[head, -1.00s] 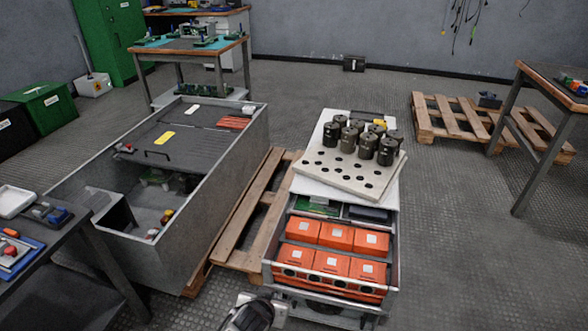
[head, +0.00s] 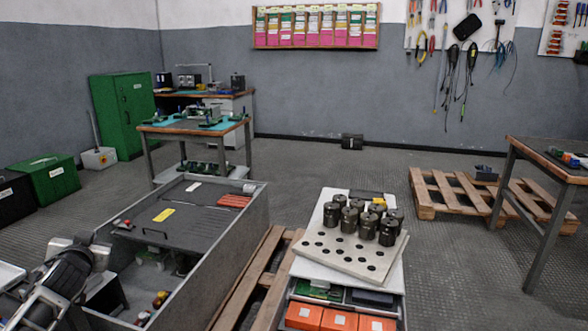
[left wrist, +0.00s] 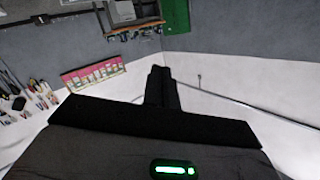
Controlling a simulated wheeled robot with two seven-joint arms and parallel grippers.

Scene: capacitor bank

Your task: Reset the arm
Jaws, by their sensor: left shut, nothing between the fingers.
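My left arm (head: 62,275) is in the lower left of the head view, beside the near end of the grey metal enclosure. Its fingertips cannot be made out there. In the left wrist view my left gripper (left wrist: 160,72) is dark, with its fingers together and nothing between them. It points toward the walls of the room and touches nothing that I can see. My right arm and gripper are not in view.
The grey enclosure (head: 222,262) stands left of centre. Right of it, a perforated plate (head: 325,250) carries several dark cylinders, above orange boxes (head: 337,319) in an open drawer. A workbench (head: 545,150) stands at right.

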